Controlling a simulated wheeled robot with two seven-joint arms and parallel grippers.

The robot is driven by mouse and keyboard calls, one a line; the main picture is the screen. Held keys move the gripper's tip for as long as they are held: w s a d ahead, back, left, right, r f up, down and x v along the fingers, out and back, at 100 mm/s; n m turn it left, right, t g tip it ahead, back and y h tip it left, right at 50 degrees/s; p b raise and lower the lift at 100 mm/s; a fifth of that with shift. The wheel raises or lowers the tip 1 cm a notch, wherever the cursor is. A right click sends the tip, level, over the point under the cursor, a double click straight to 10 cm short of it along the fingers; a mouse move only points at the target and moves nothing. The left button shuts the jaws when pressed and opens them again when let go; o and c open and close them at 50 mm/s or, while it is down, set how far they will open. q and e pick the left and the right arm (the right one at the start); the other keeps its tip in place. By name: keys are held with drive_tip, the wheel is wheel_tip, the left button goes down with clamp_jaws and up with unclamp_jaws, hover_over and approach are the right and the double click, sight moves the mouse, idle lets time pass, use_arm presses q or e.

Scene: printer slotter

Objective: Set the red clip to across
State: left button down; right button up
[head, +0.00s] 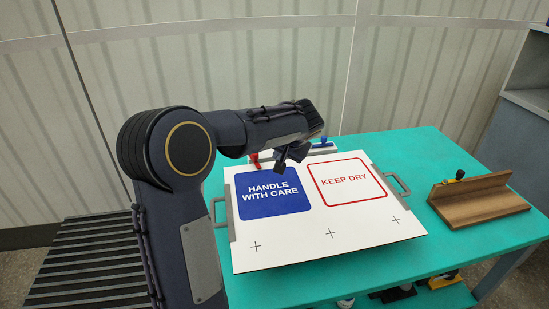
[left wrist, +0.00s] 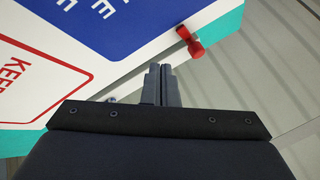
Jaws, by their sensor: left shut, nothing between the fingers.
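The red clip (head: 254,161) is at the back edge of the white board (head: 285,245), behind the blue "HANDLE WITH CARE" label. In the left wrist view the red clip (left wrist: 190,43) shows as a rounded red knob and lever at the board's edge, apart from my fingertips. My left gripper (head: 283,164) reaches over the board's back edge, just right of the red clip. In the left wrist view its fingers (left wrist: 160,80) are together with nothing between them. A blue clip (head: 323,140) stands on the back bar further right. My right gripper is not in view.
The board lies on a teal table (head: 440,150) and has grey handles (head: 398,183) at its sides. A wooden stand (head: 475,199) with a small black and yellow item (head: 459,175) is at the right. Several items sit below the front edge. A corrugated wall is behind.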

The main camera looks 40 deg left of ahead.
use_arm(q)
drive_tip(key=shift+s+r, duration=0.3)
drive_tip(key=shift+r, duration=0.35)
drive_tip(key=shift+d+v, duration=0.25)
drive_tip(key=shift+v, duration=2.45)
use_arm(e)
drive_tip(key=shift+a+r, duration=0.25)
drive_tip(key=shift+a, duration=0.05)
